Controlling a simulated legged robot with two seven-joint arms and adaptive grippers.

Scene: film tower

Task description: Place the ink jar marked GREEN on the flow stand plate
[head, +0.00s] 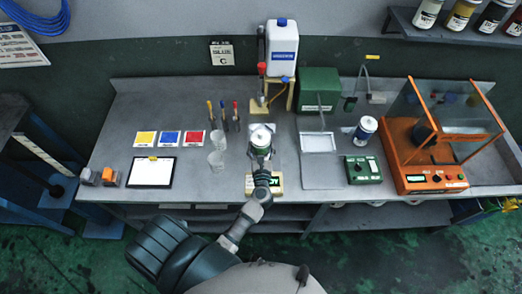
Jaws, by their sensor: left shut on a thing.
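My left gripper (261,151) reaches over the middle of the bench and is shut on a white-lidded jar (261,134). The gripper and wrist cover most of the jar's side, so I cannot read its marking. A pale board with dark lettering (278,184) lies under my wrist, partly hidden. I cannot tell whether the jar touches anything below it. No plate is clearly identifiable as the flow stand plate. My right gripper is not in view.
A white canister with blue cap (284,50) and a green box (318,90) stand at the back.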

